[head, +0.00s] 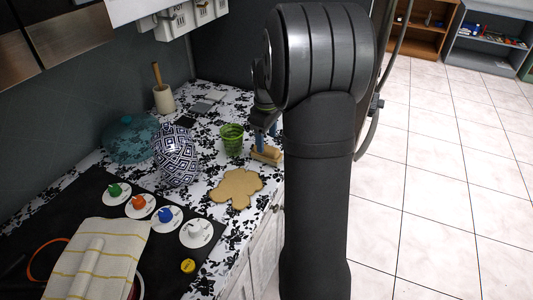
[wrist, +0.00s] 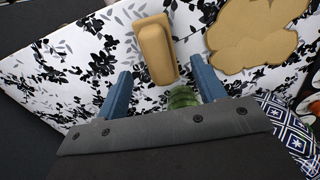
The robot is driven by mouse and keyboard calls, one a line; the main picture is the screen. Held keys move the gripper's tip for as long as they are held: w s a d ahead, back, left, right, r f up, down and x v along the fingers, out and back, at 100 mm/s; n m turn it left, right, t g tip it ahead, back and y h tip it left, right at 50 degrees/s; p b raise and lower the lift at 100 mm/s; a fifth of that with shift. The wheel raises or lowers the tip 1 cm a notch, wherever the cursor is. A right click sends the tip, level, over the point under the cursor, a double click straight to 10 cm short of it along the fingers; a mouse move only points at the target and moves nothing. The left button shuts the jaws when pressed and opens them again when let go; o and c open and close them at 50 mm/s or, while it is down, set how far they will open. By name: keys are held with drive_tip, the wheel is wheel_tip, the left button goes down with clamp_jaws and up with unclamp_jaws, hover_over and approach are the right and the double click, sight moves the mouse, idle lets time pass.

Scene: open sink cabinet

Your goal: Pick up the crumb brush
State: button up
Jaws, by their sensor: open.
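The crumb brush (head: 266,156) looks like a tan wooden block lying on the floral countertop near its right edge. In the wrist view the brush (wrist: 156,48) lies lengthwise, with its near end between the blue fingertips. My gripper (head: 265,141) is open just above the brush in the head view, partly hidden by my dark arm. In the wrist view my gripper (wrist: 160,66) has one finger on each side of the brush, with a gap visible on both sides. I cannot tell the exact height gap.
A green cup (head: 231,140) stands close left of the brush and shows partly below the fingers in the wrist view (wrist: 183,97). A tan flat shape (head: 237,187) lies nearer. A patterned vase (head: 176,155) and stove knobs (head: 166,215) are left.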

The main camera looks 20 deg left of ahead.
sight(267, 147)
drive_tip(key=shift+d+f, duration=0.1)
drive_tip(key=shift+f, duration=2.95)
drive_tip(key=c, duration=1.1)
